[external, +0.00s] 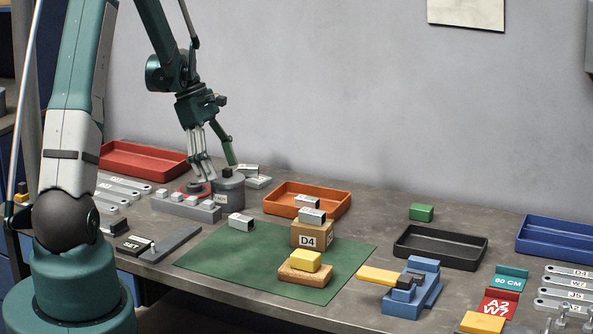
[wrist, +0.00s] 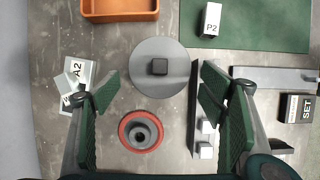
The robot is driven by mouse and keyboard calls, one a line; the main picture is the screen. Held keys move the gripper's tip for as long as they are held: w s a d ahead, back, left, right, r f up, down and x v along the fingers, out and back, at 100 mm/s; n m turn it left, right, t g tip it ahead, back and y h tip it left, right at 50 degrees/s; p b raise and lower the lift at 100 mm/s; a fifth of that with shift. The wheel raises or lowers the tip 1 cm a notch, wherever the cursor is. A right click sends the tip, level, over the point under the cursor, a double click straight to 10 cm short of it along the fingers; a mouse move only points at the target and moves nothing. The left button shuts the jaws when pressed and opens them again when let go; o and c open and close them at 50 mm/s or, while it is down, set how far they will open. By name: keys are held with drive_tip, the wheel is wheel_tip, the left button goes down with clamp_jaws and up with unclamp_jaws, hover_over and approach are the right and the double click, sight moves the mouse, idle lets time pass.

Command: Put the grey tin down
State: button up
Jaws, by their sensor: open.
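The grey tin (external: 229,193) is a round can with a small black knob on its lid. It stands upright on the bench, just beyond the left corner of the green mat. My gripper (external: 214,166) is just above and beside it, pointing down. In the wrist view the tin (wrist: 145,76) lies between and slightly ahead of my spread green fingertips (wrist: 158,82), with a visible gap on both sides. My gripper is open and holds nothing.
A red-ringed grey part (wrist: 141,130) sits close to the tin. A grey block with pale studs (external: 187,207) and A2-marked brackets (wrist: 75,84) flank it. An orange tray (external: 308,186) and the green mat (external: 220,256) are nearby; the mat's left part is mostly clear.

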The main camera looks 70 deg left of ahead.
drive_tip(key=shift+v, duration=2.7)
drive_tip(key=w+d+r+m+y, duration=0.1)
drive_tip(key=w+d+r+m, duration=0.3)
drive_tip(key=d, duration=0.6)
drive_tip(key=w+d+r+m+y, duration=0.1)
drive_tip(key=w+d+r+m, duration=0.3)
drive_tip(key=d, duration=0.6)
drive_tip(key=w+d+r+m, duration=0.25)
drive_tip(key=d+r, duration=0.35)
drive_tip(key=d, duration=0.4)
drive_tip(key=s+d+r+m+t, duration=0.1)
drive_tip(key=s+d+m, duration=0.2)
drive_tip(key=d, duration=0.7)
drive_tip(key=s+d+r+m+t, duration=0.1)
drive_tip(key=s+d+m, duration=0.3)
drive_tip(key=d+m, duration=0.4)
drive_tip(key=s+d+r+m+t+y, duration=0.1)
drive_tip(key=s+d+m, duration=0.3)
drive_tip(key=d, duration=0.7)
drive_tip(key=shift+s+d+m+t, duration=0.25)
drive_tip(key=shift+m+t, duration=0.25)
drive_tip(key=shift+m, duration=0.25)
drive_tip(key=shift+f+b, duration=1.35)
drive_tip(key=shift+f, duration=0.05)
